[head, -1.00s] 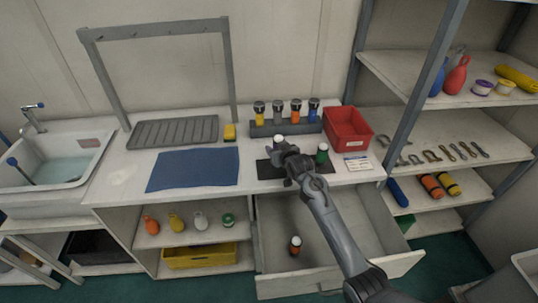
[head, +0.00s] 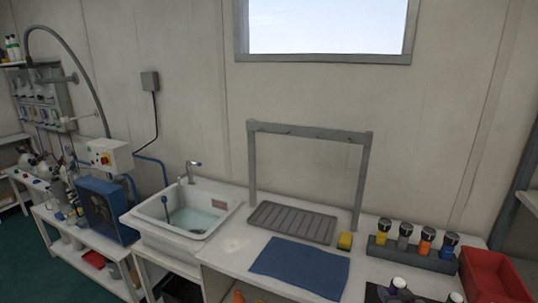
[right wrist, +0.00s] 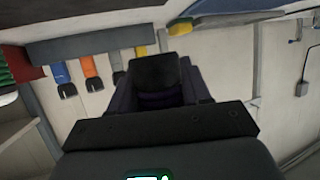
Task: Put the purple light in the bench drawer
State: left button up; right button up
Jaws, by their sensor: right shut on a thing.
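In the right wrist view, the gripper (right wrist: 158,88) hides part of the light. The bench drawer is outside the head view now. My left gripper is not in view.
A rack (head: 410,250) with several coloured lights stands behind, and a red bin (head: 492,277) is to its right. A blue cloth (head: 300,268), yellow sponge (head: 345,241) and sink (head: 185,218) are to the left.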

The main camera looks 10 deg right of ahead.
jog(key=s+a+f+n+y, duration=0.1)
jog(key=s+a+f, duration=0.1)
jog(key=s+a, duration=0.35)
jog(key=s+a+f+y, duration=0.1)
jog(key=s+a, duration=0.1)
jog(key=a, duration=0.7)
jog(key=s+a+f+n+y, duration=0.1)
jog(key=s+a+f, duration=0.1)
jog(key=s+a, duration=0.35)
jog(key=s+r+p, duration=0.3)
jog(key=r+p, duration=1.2)
jog(key=p, duration=0.2)
jog(key=s+a+r+p, duration=0.1)
jog(key=s+r+p, duration=0.2)
jog(key=r+p, duration=1.2)
jog(key=shift+s+r+p, duration=0.25)
jog(key=shift+r+p, duration=0.05)
jog(key=shift+p, duration=0.95)
